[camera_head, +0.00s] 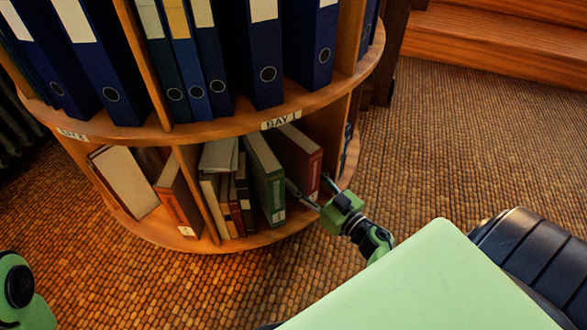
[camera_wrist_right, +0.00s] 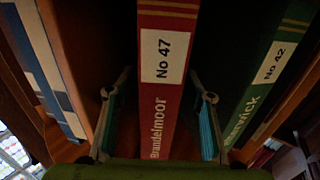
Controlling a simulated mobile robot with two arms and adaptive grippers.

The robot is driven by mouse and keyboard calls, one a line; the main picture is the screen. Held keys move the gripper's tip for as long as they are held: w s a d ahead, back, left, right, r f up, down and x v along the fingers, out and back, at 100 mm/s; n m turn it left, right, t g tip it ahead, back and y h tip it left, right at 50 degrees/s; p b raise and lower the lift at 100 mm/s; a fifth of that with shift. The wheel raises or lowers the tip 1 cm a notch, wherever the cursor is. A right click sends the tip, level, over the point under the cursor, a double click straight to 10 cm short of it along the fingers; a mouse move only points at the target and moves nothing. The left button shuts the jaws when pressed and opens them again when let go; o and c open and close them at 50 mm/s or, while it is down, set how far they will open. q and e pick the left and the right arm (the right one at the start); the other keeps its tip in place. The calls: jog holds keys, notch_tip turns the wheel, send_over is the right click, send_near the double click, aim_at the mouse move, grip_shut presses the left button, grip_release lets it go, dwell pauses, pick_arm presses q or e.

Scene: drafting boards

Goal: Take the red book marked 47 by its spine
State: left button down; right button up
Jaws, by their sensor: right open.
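The red book marked 47 (camera_head: 299,154) stands upright in the lower tier of the round wooden shelf, under the BAY 1 label. In the right wrist view its spine (camera_wrist_right: 161,105) faces me, with a white "No 47" label and "Brandelmoor" lettering. My right gripper (camera_head: 308,186) is open in front of it. In the wrist view one finger is on each side of the spine, and I cannot tell whether either touches. My left gripper is out of view; only part of my left arm shows at lower left.
A green book (camera_head: 265,178), marked No 42 in the wrist view (camera_wrist_right: 268,70), stands just left of the red one. Several books (camera_head: 237,200) fill the space further left. Blue binders (camera_head: 263,60) stand on the tier above. The carpet (camera_head: 470,150) at right is clear.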

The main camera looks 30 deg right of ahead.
jog(key=shift+w+a+b, duration=0.2)
jog(key=shift+w+b, duration=0.3)
jog(key=shift+w, duration=0.9)
jog(key=shift+c, duration=0.5)
grip_shut()
jog(key=shift+r, duration=0.25)
jog(key=shift+r, duration=0.1)
